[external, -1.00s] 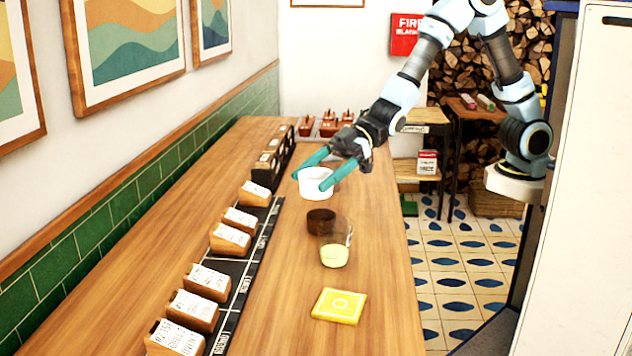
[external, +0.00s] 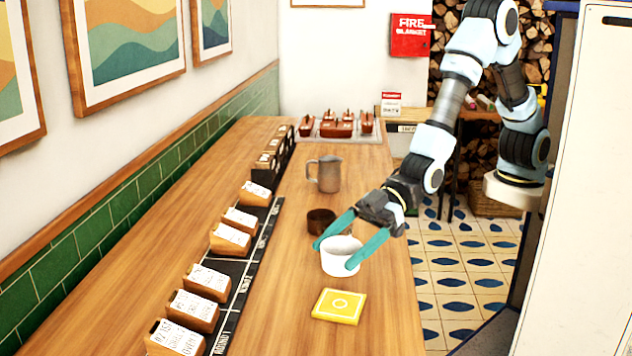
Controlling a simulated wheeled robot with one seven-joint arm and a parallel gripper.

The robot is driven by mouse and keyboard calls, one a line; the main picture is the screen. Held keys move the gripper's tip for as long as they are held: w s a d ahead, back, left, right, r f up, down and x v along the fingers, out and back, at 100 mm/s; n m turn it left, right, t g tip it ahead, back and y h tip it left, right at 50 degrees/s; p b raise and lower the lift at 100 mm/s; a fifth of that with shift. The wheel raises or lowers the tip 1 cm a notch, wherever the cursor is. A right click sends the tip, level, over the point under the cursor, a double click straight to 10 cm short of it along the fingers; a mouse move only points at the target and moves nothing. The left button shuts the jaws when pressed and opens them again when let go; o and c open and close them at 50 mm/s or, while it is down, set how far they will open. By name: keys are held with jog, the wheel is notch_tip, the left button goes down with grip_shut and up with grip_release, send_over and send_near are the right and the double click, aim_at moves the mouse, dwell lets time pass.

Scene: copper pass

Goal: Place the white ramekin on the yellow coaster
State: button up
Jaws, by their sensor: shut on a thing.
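The white ramekin (external: 340,261) is held between the teal fingers of my gripper (external: 334,252), one finger on each side of it. It is upright and just behind the yellow coaster (external: 339,306) in the external view. I cannot tell exactly how high the ramekin is above the counter.
A dark brown round bowl (external: 321,221) sits close behind my gripper. A grey metal jug (external: 325,174) stands farther back. A tray of brown items (external: 337,128) is at the far end. The counter around the coaster is clear.

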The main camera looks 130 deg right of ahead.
aim_at(340, 303)
jog(key=shift+f+p, duration=0.9)
jog(key=shift+f, duration=3.05)
jog(key=shift+f, duration=0.2)
jog(key=o, duration=1.1)
jog(key=shift+r, duration=0.1)
